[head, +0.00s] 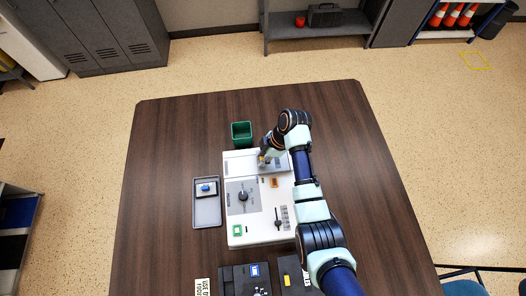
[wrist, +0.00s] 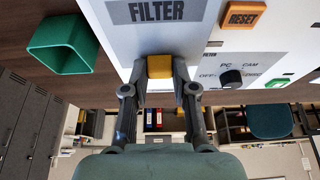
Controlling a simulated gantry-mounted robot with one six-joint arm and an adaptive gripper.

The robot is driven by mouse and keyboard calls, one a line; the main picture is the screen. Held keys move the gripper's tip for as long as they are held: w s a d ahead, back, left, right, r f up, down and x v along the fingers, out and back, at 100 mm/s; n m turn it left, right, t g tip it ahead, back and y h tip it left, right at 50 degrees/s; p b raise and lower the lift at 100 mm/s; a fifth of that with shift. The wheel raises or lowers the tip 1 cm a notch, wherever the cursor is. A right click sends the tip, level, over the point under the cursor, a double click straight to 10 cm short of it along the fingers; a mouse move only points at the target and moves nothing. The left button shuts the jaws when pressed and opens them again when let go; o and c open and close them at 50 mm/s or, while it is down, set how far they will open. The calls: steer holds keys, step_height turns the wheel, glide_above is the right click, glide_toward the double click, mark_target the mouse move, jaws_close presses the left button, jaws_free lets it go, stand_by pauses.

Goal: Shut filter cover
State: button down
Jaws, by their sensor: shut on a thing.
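The filter cover (wrist: 125,35) is a pale grey panel marked FILTER, with a yellow handle (wrist: 160,66) at its edge. My gripper (wrist: 160,80) is shut on the yellow handle, one finger on each side. In the head view the cover (head: 238,166) lies at the far end of the white console (head: 262,232), and my gripper (head: 263,159) is at it, partly hidden by my arm. I cannot tell how far the cover stands from its closed place.
A green bin (head: 241,132) stands just behind the console. A grey tray (head: 207,208) with a blue-topped part is at its left. An orange RESET button (wrist: 243,15) is close to the handle. Dark boxes (head: 245,279) stand at the front. The table's left side is clear.

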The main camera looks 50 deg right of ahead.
steer(key=shift+d, duration=0.1)
steer(key=c, duration=0.9)
jaws_free()
steer(key=shift+s+d, duration=0.15)
steer(key=shift+s, duration=0.05)
steer(key=shift+w, duration=0.1)
steer(key=v, duration=0.7)
steer(key=shift+r, duration=0.25)
